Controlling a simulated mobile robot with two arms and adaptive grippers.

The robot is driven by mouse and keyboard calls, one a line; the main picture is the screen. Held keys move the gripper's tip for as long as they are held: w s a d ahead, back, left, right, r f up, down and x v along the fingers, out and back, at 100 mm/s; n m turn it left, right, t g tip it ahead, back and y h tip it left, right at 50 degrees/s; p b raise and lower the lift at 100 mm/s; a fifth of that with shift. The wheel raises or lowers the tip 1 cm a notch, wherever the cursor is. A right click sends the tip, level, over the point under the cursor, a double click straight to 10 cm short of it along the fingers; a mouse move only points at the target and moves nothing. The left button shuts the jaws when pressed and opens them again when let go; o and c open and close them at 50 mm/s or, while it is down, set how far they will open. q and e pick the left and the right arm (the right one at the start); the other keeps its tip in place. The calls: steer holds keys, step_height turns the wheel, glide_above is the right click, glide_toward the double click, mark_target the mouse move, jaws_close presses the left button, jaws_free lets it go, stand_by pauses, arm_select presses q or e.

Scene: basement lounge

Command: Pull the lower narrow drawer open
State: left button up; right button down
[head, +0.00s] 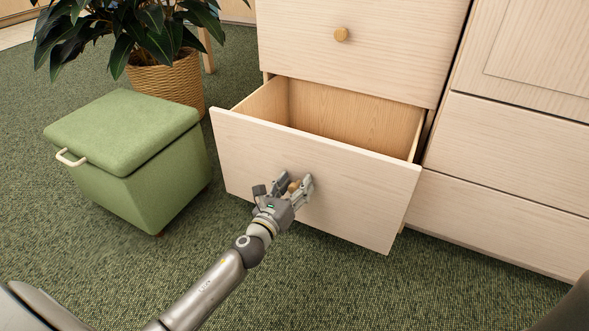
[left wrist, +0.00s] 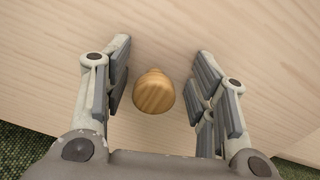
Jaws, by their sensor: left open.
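The lower narrow drawer (head: 330,172) is pulled out from the pale wood cabinet, and its empty-looking inside shows from above. Its front also fills much of the left wrist view (left wrist: 250,50). A round wooden knob (left wrist: 153,92) sits on the drawer front. My left gripper (head: 291,186) is at the knob, with its fingers open on either side of it. In the left wrist view there are gaps between the knob and both fingers. My right gripper is not in view.
The upper drawer (head: 400,50) with its own knob (head: 341,34) is closed. A green storage ottoman (head: 125,150) with a pale handle stands left of the open drawer. A plant in a wicker basket (head: 168,84) stands behind it. Green carpet (head: 330,285) in front is clear.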

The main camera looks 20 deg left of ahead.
mark_target(301, 153)
arm_select(q)
steer(key=shift+r, duration=4.4)
steer(key=shift+s, duration=0.1)
